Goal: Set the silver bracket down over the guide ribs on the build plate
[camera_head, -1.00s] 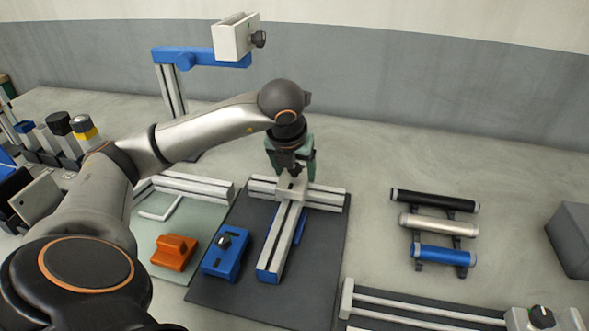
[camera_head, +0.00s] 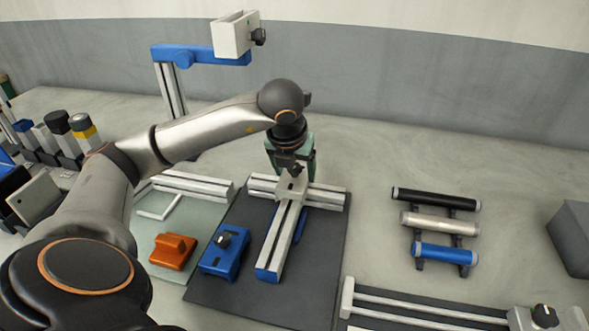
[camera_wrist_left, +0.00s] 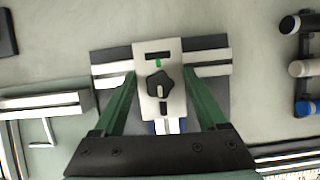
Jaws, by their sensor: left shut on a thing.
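The silver bracket (camera_head: 291,187) is a light block at the junction of a T of silver rails. In the left wrist view the silver bracket (camera_wrist_left: 174,100) shows a dark knob, dark slots and a small green mark. My left gripper (camera_head: 292,172) points down, its green fingers on either side of the bracket, shut on it. The dark grey build plate (camera_head: 320,262) lies under the rails. I cannot make out the guide ribs. The bracket hides what is beneath it, so I cannot tell whether it is seated. My right gripper is not in view.
A blue clamp block (camera_head: 226,252) stands left of the long rail (camera_head: 277,243). An orange block (camera_head: 173,251) sits on the pale green mat (camera_head: 150,235). A rack of tubes (camera_head: 440,227) stands to the right. A blue-armed stand (camera_head: 200,56) rises behind my arm.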

